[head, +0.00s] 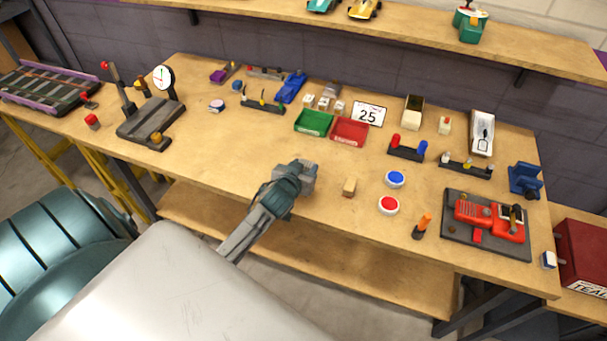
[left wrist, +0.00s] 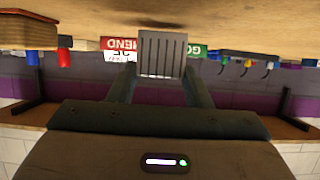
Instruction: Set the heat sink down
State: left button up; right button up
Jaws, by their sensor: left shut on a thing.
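The heat sink (left wrist: 158,54) is a grey finned block. It sits between the two fingers of my left gripper (left wrist: 157,80) in the left wrist view, where the picture is upside down. In the head view my left gripper (head: 303,172) is over the front middle of the workbench, shut on the heat sink (head: 309,178), which is partly hidden by the fingers. A dark shadow lies on the bench top close to the heat sink; I cannot tell whether they touch. My right gripper is not in view.
The workbench (head: 340,213) is bare around the gripper. Behind are a green tray (head: 313,123) and a red tray (head: 349,132). Blue (head: 395,179) and red (head: 388,205) round buttons are further right.

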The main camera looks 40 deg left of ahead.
pick_arm(q)
jog(key=shift+f, duration=0.4)
jog(key=shift+r, duration=0.1)
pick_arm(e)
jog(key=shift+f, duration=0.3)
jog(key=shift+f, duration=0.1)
pick_arm(q)
jog(key=o, duration=1.1)
